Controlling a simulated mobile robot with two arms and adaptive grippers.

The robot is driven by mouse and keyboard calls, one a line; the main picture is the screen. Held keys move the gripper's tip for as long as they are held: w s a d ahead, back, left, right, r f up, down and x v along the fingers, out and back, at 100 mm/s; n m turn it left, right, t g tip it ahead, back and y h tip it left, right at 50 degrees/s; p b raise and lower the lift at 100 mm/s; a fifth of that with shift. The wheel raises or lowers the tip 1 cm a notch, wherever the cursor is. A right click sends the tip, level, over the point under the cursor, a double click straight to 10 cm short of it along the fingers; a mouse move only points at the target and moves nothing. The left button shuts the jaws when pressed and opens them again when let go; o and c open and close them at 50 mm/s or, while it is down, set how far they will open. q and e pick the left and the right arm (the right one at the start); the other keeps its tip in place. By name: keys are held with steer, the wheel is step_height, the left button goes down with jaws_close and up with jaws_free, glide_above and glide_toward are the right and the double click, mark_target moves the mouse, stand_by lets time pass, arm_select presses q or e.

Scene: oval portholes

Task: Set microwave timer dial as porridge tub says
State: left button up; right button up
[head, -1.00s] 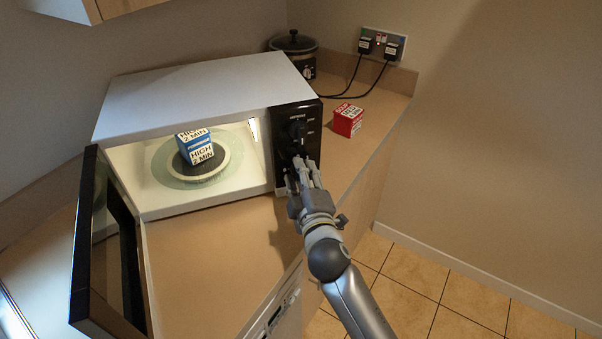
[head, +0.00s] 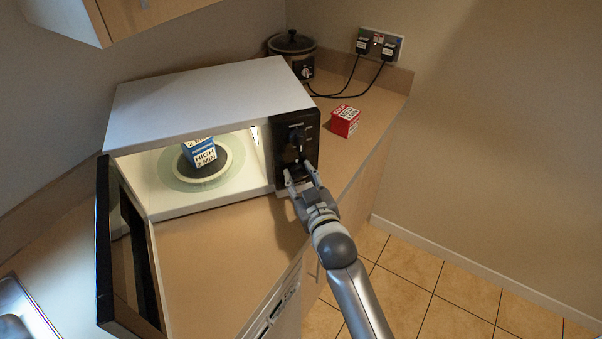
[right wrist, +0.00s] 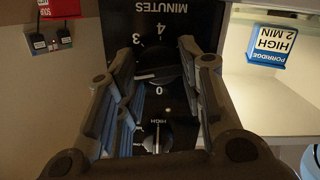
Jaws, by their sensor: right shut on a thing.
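The porridge tub (head: 203,154), blue and white, stands on the turntable inside the open, lit microwave (head: 205,100). Its label reads HIGH, 2 MIN; it also shows upside down in the right wrist view (right wrist: 271,45). The black control panel (head: 310,132) has two dials. My right gripper (head: 301,177) is at the lower one, with a finger on either side. In the right wrist view my gripper (right wrist: 160,90) is shut on this dark timer dial (right wrist: 158,77), near inverted MINUTES and the numbers 4, 3 and 0. The dial's pointer is too dark to read. My left gripper is out of view.
The microwave door (head: 128,255) hangs open at the left. A red box (head: 345,121) sits on the counter right of the microwave. A slow cooker (head: 291,50) stands behind, near a socket with plugs (head: 379,45). The counter before the microwave (head: 220,250) is clear.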

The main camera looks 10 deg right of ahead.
steer(key=shift+m+y+p, duration=0.3)
steer(key=shift+m+p, duration=0.2)
steer(key=shift+m, duration=0.6)
steer(key=shift+f, duration=0.1)
steer(key=o, duration=1)
steer(key=shift+d, duration=0.1)
steer(key=s, duration=0.4)
steer(key=s+d+r, duration=0.1)
steer(key=s, duration=0.7)
steer(key=shift+d+r, duration=0.15)
steer(key=shift+r, duration=0.15)
steer(key=shift+f, duration=0.1)
